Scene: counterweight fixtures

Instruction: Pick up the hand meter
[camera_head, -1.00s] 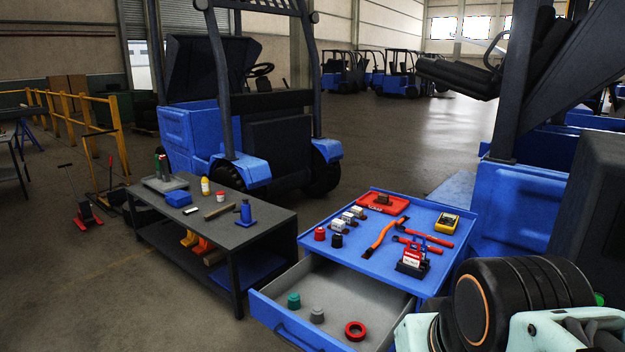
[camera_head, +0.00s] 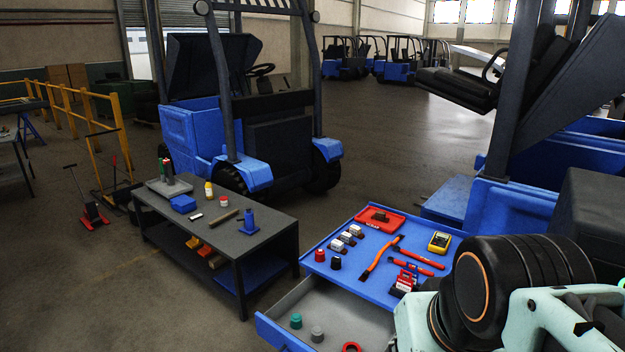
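The hand meter (camera_head: 439,242) is a small yellow device with a dark face. It lies on the right part of the blue top of the tool cart (camera_head: 352,277), near its far right edge. My arm fills the lower right of the head view, to the right of and nearer than the meter. My gripper's fingers do not show in this view.
On the cart top are a red tray (camera_head: 380,220), an orange-red bar (camera_head: 380,258), red tools, small caps and a red-and-white block. The open drawer (camera_head: 290,340) holds several round parts. A dark workbench (camera_head: 215,240) stands left. A forklift (camera_head: 240,110) stands behind.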

